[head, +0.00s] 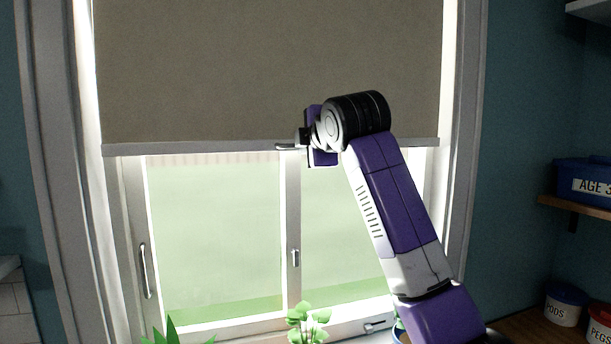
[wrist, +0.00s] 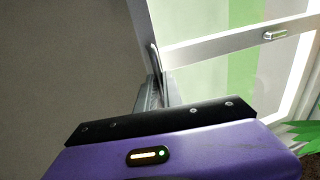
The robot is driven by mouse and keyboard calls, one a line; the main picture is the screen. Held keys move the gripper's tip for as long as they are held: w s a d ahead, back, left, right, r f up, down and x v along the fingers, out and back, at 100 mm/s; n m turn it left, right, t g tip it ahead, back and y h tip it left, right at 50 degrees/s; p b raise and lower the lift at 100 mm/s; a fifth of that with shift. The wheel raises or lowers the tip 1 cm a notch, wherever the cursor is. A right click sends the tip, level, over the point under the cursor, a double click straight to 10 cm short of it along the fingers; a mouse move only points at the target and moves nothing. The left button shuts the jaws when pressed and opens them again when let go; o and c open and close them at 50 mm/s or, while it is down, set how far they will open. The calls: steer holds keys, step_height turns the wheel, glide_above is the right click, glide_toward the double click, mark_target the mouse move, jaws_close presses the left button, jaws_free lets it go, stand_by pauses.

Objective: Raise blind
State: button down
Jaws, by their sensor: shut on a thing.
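The blind (head: 260,70) is a grey-brown roller sheet covering the upper part of the window. Its light grey bottom bar (head: 200,147) runs across the window, with a small pull tab (head: 287,147) near the middle. My gripper (head: 298,142) is at the bar beside the tab and is shut on the tab, though my wrist hides part of the contact.
Green plants (head: 308,322) stand at the sill. A shelf with a blue bin (head: 585,183) is at right.

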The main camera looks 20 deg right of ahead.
steer(key=shift+r, duration=1.35)
steer(key=c, duration=1.5)
jaws_free()
steer(key=b+v, duration=0.3)
steer(key=v, duration=0.4)
steer(key=shift+s, duration=0.4)
